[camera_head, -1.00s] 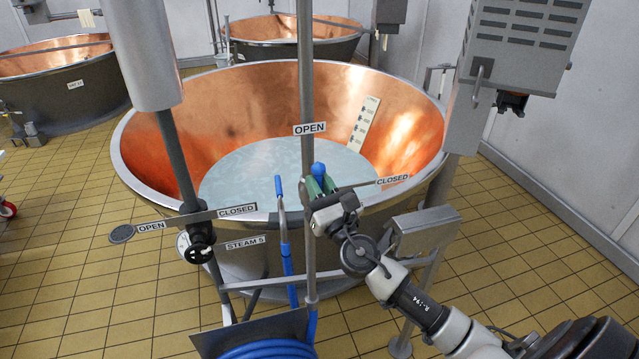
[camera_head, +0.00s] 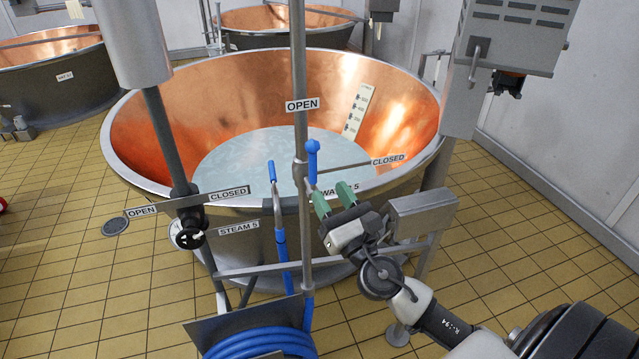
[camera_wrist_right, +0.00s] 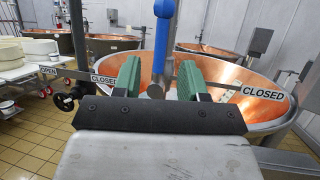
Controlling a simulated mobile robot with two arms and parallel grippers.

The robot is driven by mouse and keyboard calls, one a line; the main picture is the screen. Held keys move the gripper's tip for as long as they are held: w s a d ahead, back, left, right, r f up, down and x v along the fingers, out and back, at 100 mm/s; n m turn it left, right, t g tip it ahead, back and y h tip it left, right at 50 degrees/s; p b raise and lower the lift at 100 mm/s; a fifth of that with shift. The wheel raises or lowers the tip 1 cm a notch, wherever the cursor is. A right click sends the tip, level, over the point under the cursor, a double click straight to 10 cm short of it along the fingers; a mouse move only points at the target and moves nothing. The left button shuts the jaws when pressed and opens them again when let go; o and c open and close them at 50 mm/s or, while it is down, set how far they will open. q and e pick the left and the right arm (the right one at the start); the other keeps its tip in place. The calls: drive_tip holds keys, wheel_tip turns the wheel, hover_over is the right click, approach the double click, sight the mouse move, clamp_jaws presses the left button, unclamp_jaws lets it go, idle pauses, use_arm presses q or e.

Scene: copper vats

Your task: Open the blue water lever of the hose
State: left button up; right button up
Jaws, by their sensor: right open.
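The blue water lever (camera_head: 313,160) stands roughly upright beside the vertical steel pipe (camera_head: 299,60). An OPEN label (camera_head: 302,105) is above it and a CLOSED label (camera_head: 388,160) is to its right. My right gripper (camera_head: 333,197), with green finger pads, is open and empty. In the head view it is just below and right of the lever, apart from it. In the right wrist view the lever (camera_wrist_right: 163,30) shows between the two open fingers (camera_wrist_right: 158,72), beyond their tips. My left gripper is not in view.
A copper vat (camera_head: 200,95) with pale liquid stands behind the pipe. A blue hose (camera_head: 262,343) is coiled below, its blue wand (camera_head: 279,235) left of the pipe. A black steam valve knob (camera_head: 190,239) is further left. A grey metal box (camera_head: 424,203) is close right of the gripper.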

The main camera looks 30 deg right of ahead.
drive_tip(key=shift+b+v, duration=0.4)
drive_tip(key=shift+v, duration=1)
drive_tip(key=w+d+f+m+g+h, duration=0.1)
drive_tip(key=d+f+m+g, duration=0.3)
drive_tip(key=f, duration=0.7)
drive_tip(key=w+f+m+g+h, duration=0.15)
drive_tip(key=f+m, duration=0.35)
drive_tip(key=f, duration=0.5)
drive_tip(key=s+f+m+g, duration=0.3)
drive_tip(key=s+f+m, duration=0.1)
drive_tip(key=f, duration=0.5)
drive_tip(key=s+f+m+g, duration=0.3)
drive_tip(key=f, duration=0.6)
drive_tip(key=s+a+f+m+g+y, duration=0.25)
drive_tip(key=s+f+m+g, duration=0.4)
drive_tip(key=s+f, duration=0.75)
drive_tip(key=s+a+f+m+g, duration=0.1)
drive_tip(key=s+a+f+m, duration=0.1)
drive_tip(key=s, duration=0.4)
drive_tip(key=s+a+f+m+g, duration=0.1)
drive_tip(key=s+a+f+m, duration=0.1)
drive_tip(key=s+f+m, duration=0.2)
drive_tip(key=s+a+f+m+g, duration=0.1)
drive_tip(key=s+a+f+m, duration=0.1)
drive_tip(key=s+m, duration=0.3)
drive_tip(key=s+f, duration=0.1)
drive_tip(key=s, duration=0.2)
drive_tip(key=shift+a+f+y, duration=0.25)
drive_tip(key=shift+a+y, duration=0.15)
